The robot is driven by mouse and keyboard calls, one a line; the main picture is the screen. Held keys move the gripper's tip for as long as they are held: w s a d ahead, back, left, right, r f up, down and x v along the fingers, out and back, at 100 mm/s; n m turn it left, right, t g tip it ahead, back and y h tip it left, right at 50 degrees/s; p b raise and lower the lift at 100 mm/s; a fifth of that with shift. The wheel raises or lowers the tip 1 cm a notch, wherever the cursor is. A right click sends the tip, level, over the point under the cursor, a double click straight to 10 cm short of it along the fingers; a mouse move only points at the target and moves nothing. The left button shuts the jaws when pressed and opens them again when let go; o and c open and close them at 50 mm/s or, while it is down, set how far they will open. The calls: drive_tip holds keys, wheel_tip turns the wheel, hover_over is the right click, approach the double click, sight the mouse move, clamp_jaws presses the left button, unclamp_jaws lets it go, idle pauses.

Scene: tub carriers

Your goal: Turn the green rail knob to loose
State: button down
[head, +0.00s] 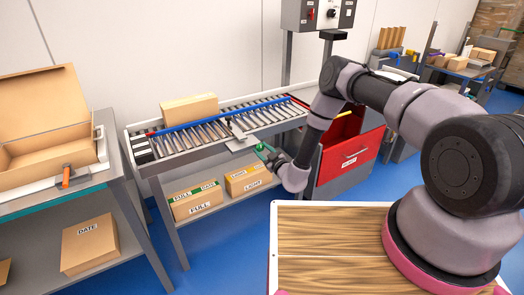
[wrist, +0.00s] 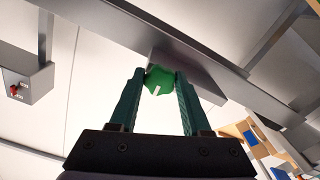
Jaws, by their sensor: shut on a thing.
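The green rail knob (wrist: 160,78) shows in the wrist view, with a white pointer mark on its face, on the underside or front of a grey rail plate (wrist: 185,62). My gripper (wrist: 160,88) has its two green fingers on either side of the knob and is shut on it. In the head view my gripper (head: 272,158) is at the front edge of the roller conveyor, below a grey plate (head: 242,143). The knob is small there and mostly hidden by my gripper. I cannot read any loose or tight label near the knob.
A cardboard box (head: 190,109) stands on the roller conveyor (head: 205,135) beside a blue rail (head: 225,117). Boxes marked FULL (head: 196,200) and LIGHT (head: 248,179) sit on the shelf below. A red bin (head: 348,155) is right of my gripper.

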drive_tip(key=n, duration=0.4)
drive_tip(key=shift+n, duration=0.4)
drive_tip(key=n, duration=0.4)
drive_tip(key=shift+d+n, duration=0.1)
drive_tip(key=shift+n, duration=0.2)
drive_tip(key=n, duration=0.4)
drive_tip(key=shift+n, duration=0.3)
drive_tip(key=n, duration=0.4)
drive_tip(key=shift+r+n, duration=0.1)
drive_tip(key=shift+n, duration=0.2)
drive_tip(key=n, duration=1.1)
drive_tip(key=shift+n, duration=0.4)
